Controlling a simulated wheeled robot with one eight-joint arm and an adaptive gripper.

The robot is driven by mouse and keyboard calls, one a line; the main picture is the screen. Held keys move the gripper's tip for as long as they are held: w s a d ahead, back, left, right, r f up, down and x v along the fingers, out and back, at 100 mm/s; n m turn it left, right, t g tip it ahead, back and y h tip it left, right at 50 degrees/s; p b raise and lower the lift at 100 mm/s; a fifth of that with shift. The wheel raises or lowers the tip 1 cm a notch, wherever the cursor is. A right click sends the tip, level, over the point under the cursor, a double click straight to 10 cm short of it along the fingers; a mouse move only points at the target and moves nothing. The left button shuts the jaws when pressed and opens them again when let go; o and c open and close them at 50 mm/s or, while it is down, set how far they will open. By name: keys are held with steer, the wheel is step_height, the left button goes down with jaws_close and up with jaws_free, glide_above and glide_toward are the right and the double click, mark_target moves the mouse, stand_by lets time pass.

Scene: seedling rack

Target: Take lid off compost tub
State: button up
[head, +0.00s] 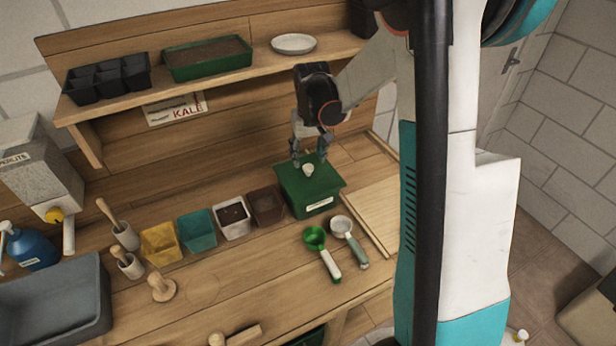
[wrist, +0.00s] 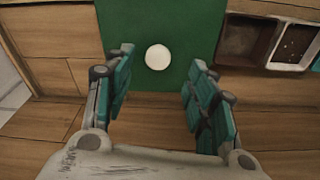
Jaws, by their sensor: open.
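The compost tub (head: 317,205) is a green square tub with a pale label, standing on the bench at the right end of the row of pots. Its green lid (head: 325,181) is on it, with a round cream knob (head: 308,170) in the middle. My gripper (head: 309,158) is open above the lid. In the wrist view the lid (wrist: 185,30) and knob (wrist: 157,57) lie between and slightly beyond the fingertips of my gripper (wrist: 158,62), and nothing is held. Whether the fingertips are level with the knob I cannot tell.
A brown pot (head: 266,206) stands close left of the tub. A green scoop (head: 322,250) and a white-and-grey scoop (head: 349,240) lie in front. A pale board (head: 375,210) lies to the right. The shelf (head: 230,78) overhangs behind.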

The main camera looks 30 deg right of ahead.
mark_target(308, 167)
steer(key=shift+w+d+f+b, duration=0.15)
steer(key=shift+f+b, duration=0.1)
steer(key=shift+f, duration=0.8)
steer(key=shift+w+f+b, duration=0.15)
steer(key=shift+f+b, duration=0.05)
steer(key=shift+f, duration=0.9)
steer(key=shift+w+d+f+b, duration=0.15)
steer(key=shift+f+b, duration=0.1)
steer(key=shift+f, duration=0.8)
steer(key=c, duration=1.2)
